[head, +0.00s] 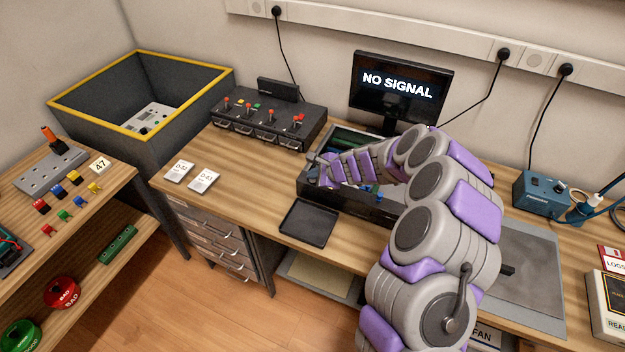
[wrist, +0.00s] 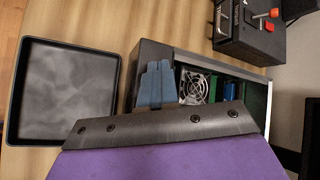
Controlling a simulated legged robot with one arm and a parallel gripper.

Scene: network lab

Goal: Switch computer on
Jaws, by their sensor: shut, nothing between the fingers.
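The computer (head: 350,207) is a dark open-topped case on the wooden desk. Its fan and green boards show in the wrist view, where the case (wrist: 150,53) lies right of a black tray. The monitor (head: 400,88) behind it reads "NO SIGNAL". My gripper (head: 312,160) is at the left end of the case, its fingers shut and empty. In the wrist view the blue-grey fingertips (wrist: 157,68) overlap the near left edge of the case; I cannot tell whether they touch it. My arm hides the right part of the case, and no power button is clearly visible.
The black tray (head: 308,222) lies in front of the case. A black box with red-topped levers (head: 265,125) stands behind left. Two white cards (head: 204,180) lie on the left desk. A blue power unit (head: 541,193) stands right, beyond a grey mat (head: 530,270).

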